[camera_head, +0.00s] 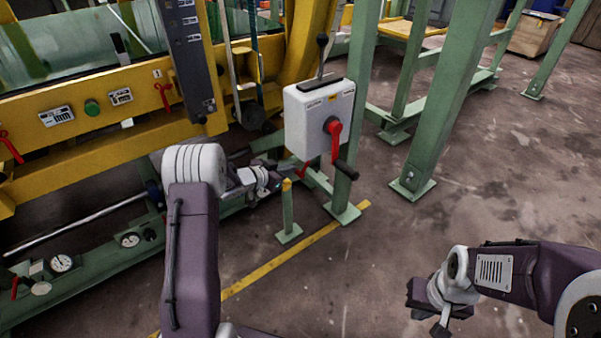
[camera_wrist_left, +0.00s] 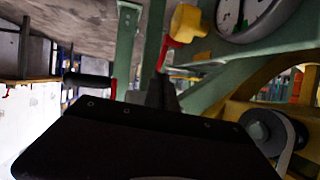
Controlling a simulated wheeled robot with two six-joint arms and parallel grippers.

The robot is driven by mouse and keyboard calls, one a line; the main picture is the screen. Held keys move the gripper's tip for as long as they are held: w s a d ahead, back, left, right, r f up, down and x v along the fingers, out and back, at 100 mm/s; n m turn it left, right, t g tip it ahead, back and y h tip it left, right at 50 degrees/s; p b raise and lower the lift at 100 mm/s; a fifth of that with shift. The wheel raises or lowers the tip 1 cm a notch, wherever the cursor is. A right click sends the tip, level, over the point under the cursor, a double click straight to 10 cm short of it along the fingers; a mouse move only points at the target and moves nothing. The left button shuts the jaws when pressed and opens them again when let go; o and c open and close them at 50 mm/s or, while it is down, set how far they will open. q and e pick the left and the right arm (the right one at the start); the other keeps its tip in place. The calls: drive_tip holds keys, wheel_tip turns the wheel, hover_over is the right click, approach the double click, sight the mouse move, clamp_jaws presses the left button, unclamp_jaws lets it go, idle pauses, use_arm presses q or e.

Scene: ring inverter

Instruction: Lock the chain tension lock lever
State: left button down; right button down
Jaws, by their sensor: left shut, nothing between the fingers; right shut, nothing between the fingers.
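A small red lever (camera_head: 303,170) shows low behind the white control box, partly hidden; I cannot tell for sure that it is the chain tension lock lever. In the left wrist view a red part (camera_wrist_left: 169,54) with a yellow end (camera_wrist_left: 188,22) stands just beyond the fingers. My left gripper (camera_head: 287,172) is shut and empty, beside the red lever; I cannot tell if they touch. It also shows in the left wrist view (camera_wrist_left: 160,92) as dark fingers. My right gripper (camera_head: 418,294) is shut and empty over the floor at lower right.
The white control box (camera_head: 318,115) carries a red crank (camera_head: 334,140) with a black grip, above my left gripper. A green post with a yellow top (camera_head: 287,208) stands just below it. Green frame legs (camera_head: 445,100) rise to the right. Open floor (camera_head: 520,190) lies at right.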

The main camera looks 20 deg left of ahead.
sight(306, 165)
use_arm(q)
drive_tip(key=b+x, duration=0.2)
drive_tip(key=x, duration=0.3)
drive_tip(key=shift+f+b, duration=0.2)
drive_tip(key=shift+b, duration=0.15)
drive_tip(key=shift+w+d+f+b, duration=0.1)
drive_tip(key=shift+w+d+b, duration=0.2)
drive_tip(key=shift+w, duration=0.4)
